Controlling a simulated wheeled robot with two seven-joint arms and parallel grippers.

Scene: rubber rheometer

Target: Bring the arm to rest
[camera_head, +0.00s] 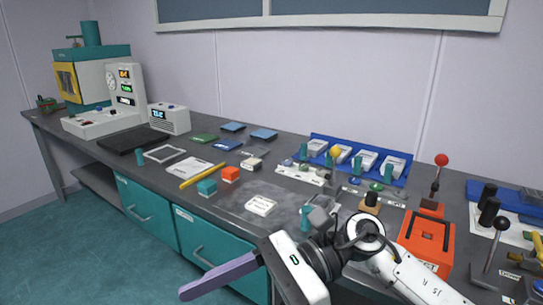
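My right arm (415,275) comes in from the lower right and reaches over the front edge of the bench. Its dark wrist joint (325,262) leads to a white hand section (295,268) at the bottom centre. A long mauve bar (220,276) sticks out from this hand to the lower left, in front of the drawers and above the floor. I cannot tell whether the bar is a finger or a held thing. The fingertips do not show clearly, so the opening is unclear. My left gripper is not in view.
Close behind the arm are a teal-based grey part (306,218), a white block (261,205) and an orange fixture (427,238). A blue rack (358,160) stands behind. The rheometer (92,80) is at the far left. Floor (70,240) at lower left is clear.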

